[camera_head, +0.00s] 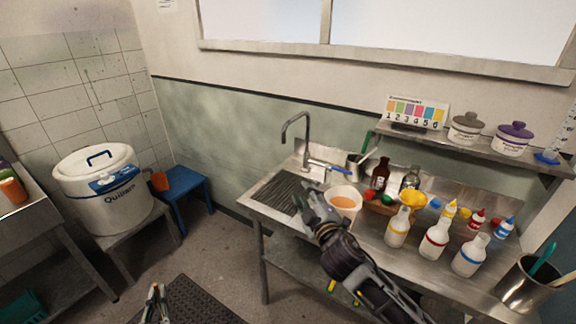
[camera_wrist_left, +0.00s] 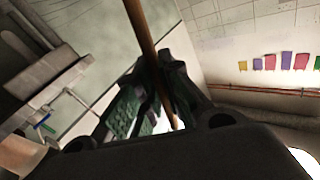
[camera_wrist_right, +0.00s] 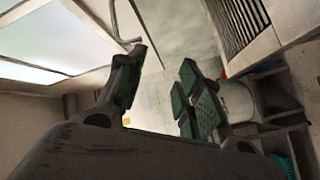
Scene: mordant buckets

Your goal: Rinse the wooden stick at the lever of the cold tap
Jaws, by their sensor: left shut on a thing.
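The wooden stick (camera_wrist_left: 148,38) is between the fingers of my left gripper (camera_wrist_left: 155,95), which is shut on it. In the head view my left gripper (camera_head: 155,291) is low at the left, over the floor, well away from the sink; the stick is too small to make out there. The tap (camera_head: 308,128) is a grey gooseneck at the back of the steel sink unit, with a blue lever (camera_head: 337,169) at its base. My right gripper (camera_head: 305,198) is in front of the tap, over the ribbed drainer edge. Its fingers are apart and empty in the right wrist view (camera_wrist_right: 160,95).
Several bottles (camera_head: 433,242) crowd the steel counter to the right. A blue stool (camera_head: 184,190) and a white lidded boiler (camera_head: 105,195) stand left.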

